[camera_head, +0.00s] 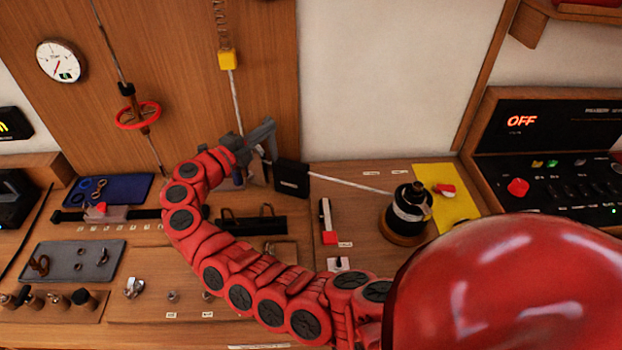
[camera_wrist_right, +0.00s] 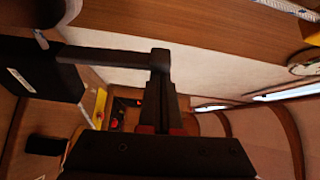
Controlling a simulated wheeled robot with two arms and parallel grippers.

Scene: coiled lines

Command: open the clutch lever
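The rope clutch is a black box (camera_head: 292,180) standing on the counter in the middle of the head view, with a white line running out of it to the right. It also shows at the left of the right wrist view (camera_wrist_right: 38,78). Its dark lever (camera_wrist_right: 105,55) reaches from the box to the fingertips of my right gripper. My right gripper (camera_head: 264,134) is just left of and above the box. In the wrist view its fingers (camera_wrist_right: 160,75) are close together at the lever's end, which they partly hide. My left gripper is not in view.
A winch (camera_head: 408,212) stands to the right on a round wooden base beside a yellow sheet (camera_head: 440,190). A yellow block (camera_head: 227,60) hangs above on a line. A grey tray (camera_head: 72,262) and a blue tray (camera_head: 108,190) lie at the left.

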